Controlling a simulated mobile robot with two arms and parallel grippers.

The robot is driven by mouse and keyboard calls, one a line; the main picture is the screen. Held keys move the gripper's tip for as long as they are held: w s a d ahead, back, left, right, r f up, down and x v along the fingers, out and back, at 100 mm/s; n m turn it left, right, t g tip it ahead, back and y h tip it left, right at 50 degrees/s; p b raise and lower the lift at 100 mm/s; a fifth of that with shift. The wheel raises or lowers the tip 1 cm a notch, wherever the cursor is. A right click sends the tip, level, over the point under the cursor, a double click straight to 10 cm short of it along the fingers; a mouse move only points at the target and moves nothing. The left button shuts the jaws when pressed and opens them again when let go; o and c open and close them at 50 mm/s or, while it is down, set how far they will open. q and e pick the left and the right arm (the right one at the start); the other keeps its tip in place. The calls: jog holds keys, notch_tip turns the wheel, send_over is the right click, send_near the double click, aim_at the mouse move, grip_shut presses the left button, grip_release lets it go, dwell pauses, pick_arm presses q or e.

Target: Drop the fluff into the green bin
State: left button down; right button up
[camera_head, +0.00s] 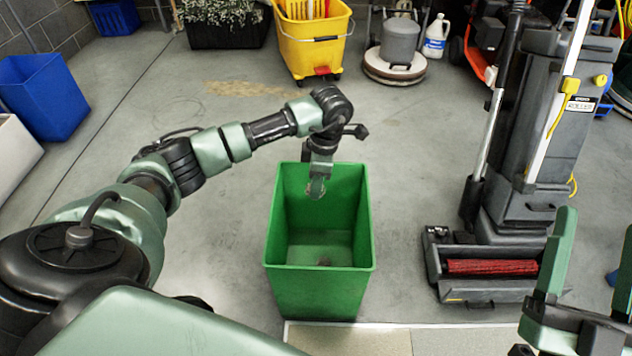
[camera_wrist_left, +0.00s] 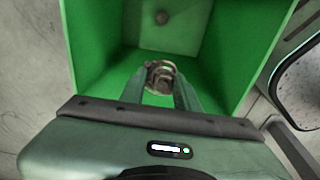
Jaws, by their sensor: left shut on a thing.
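The green bin (camera_head: 320,295) stands upright on the floor in the middle of the head view; its inner wall also shows in the left wrist view (camera_wrist_left: 95,40). My left gripper (camera_head: 317,188) is over the bin's opening, pointing down. In the left wrist view, its fingers (camera_wrist_left: 160,85) are shut on a small grey-brown piece of fluff (camera_wrist_left: 160,73).
A floor machine with a red roller (camera_head: 492,267) stands right of the bin. A yellow mop bucket (camera_head: 315,40), a grey floor buffer (camera_head: 397,50) and a white jug (camera_head: 436,37) are behind. A blue bin (camera_head: 45,95) is at left. Floor around the green bin is mostly clear.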

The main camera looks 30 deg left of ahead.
pick_arm(q)
jog(key=shift+f, duration=0.15)
pick_arm(e)
jog(key=shift+s+r+t, duration=0.4)
jog(key=shift+r, duration=0.1)
pick_arm(q)
jog(key=c, duration=0.9)
grip_release()
jog(key=shift+c, duration=0.2)
jog(key=shift+r, duration=0.3)
jog(key=r, duration=0.2)
jog(key=r+p, duration=0.1)
jog(key=r, duration=0.1)
jog(key=r+p, duration=0.1)
jog(key=r, duration=0.1)
jog(key=shift+w+d+r, duration=0.2)
jog(key=shift+d, duration=0.15)
jog(key=shift+r, duration=0.4)
pick_arm(e)
jog(key=w+f+g+h, duration=0.2)
jog(key=w+f+g, duration=0.2)
jog(key=f, duration=0.5)
jog(key=shift+d+f+g, duration=0.2)
jog(key=shift+f+g, duration=0.2)
jog(key=shift+g, duration=0.8)
